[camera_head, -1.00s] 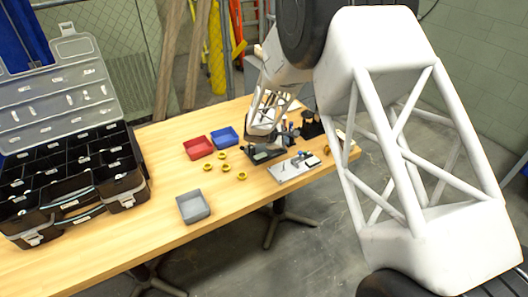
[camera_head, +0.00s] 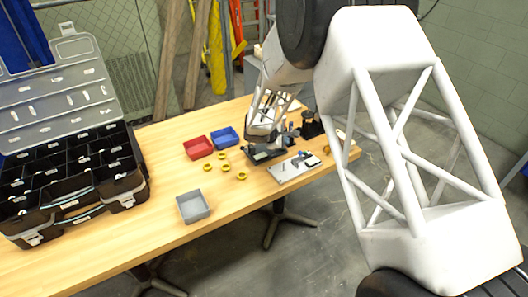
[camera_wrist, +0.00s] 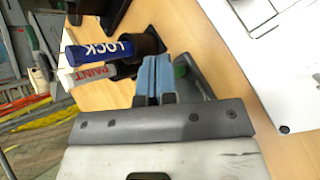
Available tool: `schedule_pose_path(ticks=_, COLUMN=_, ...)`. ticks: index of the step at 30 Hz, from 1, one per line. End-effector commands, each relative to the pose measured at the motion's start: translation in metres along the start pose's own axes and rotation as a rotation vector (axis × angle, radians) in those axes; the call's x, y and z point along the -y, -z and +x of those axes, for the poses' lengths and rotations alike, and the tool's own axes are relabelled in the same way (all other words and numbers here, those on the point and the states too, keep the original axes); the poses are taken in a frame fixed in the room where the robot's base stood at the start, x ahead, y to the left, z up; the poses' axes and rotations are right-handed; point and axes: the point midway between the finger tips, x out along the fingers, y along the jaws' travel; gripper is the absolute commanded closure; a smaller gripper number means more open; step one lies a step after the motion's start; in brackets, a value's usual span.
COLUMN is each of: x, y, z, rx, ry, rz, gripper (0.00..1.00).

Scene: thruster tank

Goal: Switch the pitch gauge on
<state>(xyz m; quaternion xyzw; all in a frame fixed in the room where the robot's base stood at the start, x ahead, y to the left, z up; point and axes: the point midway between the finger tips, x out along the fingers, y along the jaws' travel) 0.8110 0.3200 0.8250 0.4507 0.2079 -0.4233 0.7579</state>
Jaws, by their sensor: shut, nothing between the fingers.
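My gripper (camera_wrist: 155,80) is shut and empty, its two blue fingers pressed together in the wrist view. In the head view my wrist is low over the far right of the table, among small items. A dark angled part with a green spot (camera_wrist: 181,71) shows just behind and right of the fingertips, partly hidden by them. I cannot tell whether the fingers touch it. I cannot clearly make out the pitch gauge, its switch or any display.
A blue LOCK marker (camera_wrist: 98,50) and a white PAINT marker (camera_wrist: 88,72) lie close left of the fingers. A pale plate (camera_head: 294,168) sits nearby. Yellow rings (camera_head: 242,176), a red tray (camera_head: 198,147), a blue tray (camera_head: 224,138), a grey tray (camera_head: 193,207) and a black organizer (camera_head: 70,180) stand leftward.

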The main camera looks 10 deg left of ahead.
Motion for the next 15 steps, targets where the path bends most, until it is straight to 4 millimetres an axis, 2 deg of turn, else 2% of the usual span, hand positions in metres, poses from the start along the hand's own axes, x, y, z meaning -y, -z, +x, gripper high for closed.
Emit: schedule_pose_path(ticks=15, x=0.004, y=0.0042, z=0.0063, rx=0.0, ry=0.0, rz=0.0, gripper=1.0)
